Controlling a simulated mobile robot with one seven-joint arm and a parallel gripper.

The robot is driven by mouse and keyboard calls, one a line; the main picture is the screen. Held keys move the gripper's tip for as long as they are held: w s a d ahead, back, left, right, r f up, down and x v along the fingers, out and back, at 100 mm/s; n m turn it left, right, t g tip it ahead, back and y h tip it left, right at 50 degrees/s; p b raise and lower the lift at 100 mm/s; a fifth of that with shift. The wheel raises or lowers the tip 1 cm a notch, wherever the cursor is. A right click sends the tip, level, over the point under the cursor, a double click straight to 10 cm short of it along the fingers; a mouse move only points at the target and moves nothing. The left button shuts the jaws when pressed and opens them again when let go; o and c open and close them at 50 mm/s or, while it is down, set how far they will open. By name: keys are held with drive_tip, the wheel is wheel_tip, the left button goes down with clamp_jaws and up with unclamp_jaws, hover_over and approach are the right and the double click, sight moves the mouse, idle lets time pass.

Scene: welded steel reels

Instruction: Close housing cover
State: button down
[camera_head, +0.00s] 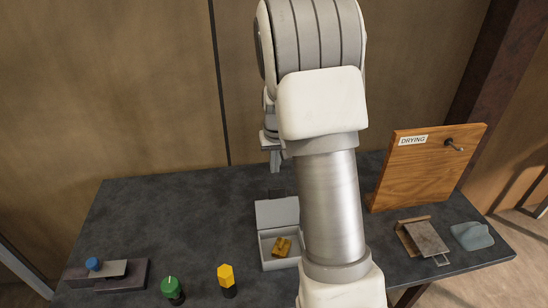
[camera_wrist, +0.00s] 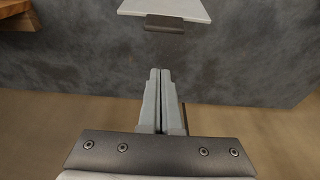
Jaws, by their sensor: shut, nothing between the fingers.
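The housing (camera_head: 264,258) is a light grey box on the dark table, with a brass-coloured piece (camera_head: 282,247) inside. Its cover (camera_head: 277,212) stands raised at the back edge, so the box is open. A dark tab (camera_head: 277,193) sits on the cover's far edge. In the wrist view, the cover (camera_wrist: 168,8) shows as a pale plate at the top, with the tab (camera_wrist: 165,24) below it. My gripper (camera_head: 275,170) is shut and empty, beyond the cover and apart from it. Its closed fingers (camera_wrist: 159,75) point toward the tab in the wrist view. My arm hides the table right of the housing.
A wooden board marked DRYING (camera_head: 420,172) with a peg stands at right. A metal plate on a wooden piece (camera_head: 427,238) and a grey cloth (camera_head: 471,236) lie before it. A blue-knobbed fixture (camera_head: 125,278), green knob (camera_head: 172,287) and yellow-topped piece (camera_head: 226,276) stand front left.

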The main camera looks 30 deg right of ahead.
sight(278, 208)
drive_tip(key=shift+s+a+f+p, duration=0.25)
drive_tip(key=shift+s+f, duration=0.5)
drive_tip(key=shift+f, duration=0.2)
drive_tip(key=shift+s+a+f+p, duration=0.1)
drive_tip(key=shift+s+a+f, duration=0.15)
drive_tip(key=shift+s+f, duration=0.6)
drive_tip(key=shift+f, duration=0.15)
